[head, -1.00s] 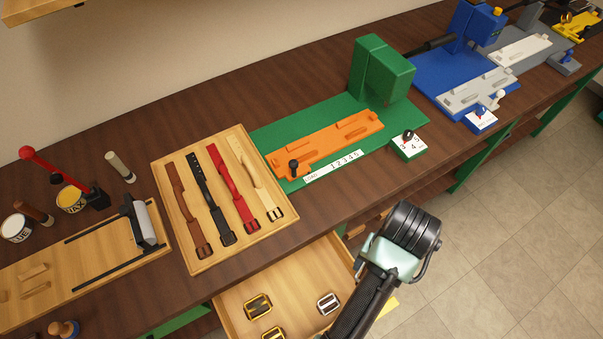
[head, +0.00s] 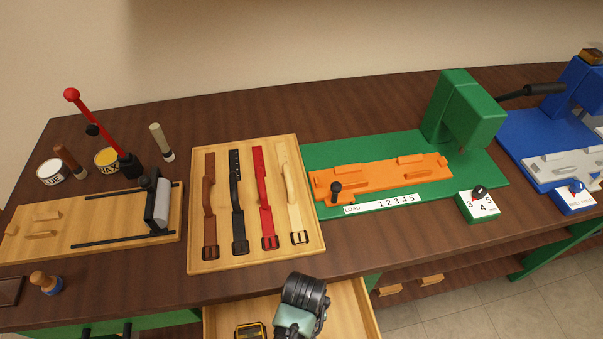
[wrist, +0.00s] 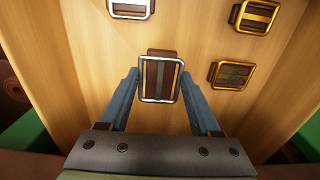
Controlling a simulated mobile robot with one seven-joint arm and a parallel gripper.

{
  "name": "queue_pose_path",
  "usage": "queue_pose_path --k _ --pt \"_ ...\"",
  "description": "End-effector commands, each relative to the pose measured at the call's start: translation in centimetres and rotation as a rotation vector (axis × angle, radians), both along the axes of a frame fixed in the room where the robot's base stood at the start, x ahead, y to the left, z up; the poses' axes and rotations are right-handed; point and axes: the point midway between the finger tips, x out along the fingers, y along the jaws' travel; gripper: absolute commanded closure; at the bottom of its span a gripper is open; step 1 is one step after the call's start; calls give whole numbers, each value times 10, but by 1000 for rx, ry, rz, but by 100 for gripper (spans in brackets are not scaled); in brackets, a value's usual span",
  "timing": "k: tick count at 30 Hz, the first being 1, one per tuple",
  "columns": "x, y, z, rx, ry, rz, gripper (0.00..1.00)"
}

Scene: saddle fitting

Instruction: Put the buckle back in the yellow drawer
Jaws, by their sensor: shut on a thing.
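My gripper (wrist: 160,72) is shut on a silver-framed buckle (wrist: 160,84) with brown in its middle, held between the blue-grey fingers in the wrist view. An open wooden drawer (head: 352,310) lies below the table edge in the head view, with my wrist above its inside. The drawer's pale floor (wrist: 85,50) fills the wrist view; I cannot tell the gap between buckle and floor. The drawer's front is out of view. In the head view my arm hides the fingertips and the held buckle.
A wooden tray (head: 205,257) with several straps stands on the table above. The green press (head: 468,110) is to the right.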

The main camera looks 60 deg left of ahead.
Motion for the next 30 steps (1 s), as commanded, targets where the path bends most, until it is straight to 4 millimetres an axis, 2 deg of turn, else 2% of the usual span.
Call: queue_pose_path --k 9,23,24,28,30 --pt "0 0 -41 0 0 -2 92" --pt "1 0 -49 1 -2 -3 92" --pt "1 0 -48 1 -2 -3 29" --pt "1 0 -48 1 -1 -3 6" --pt "1 0 -48 1 -1 -3 6"
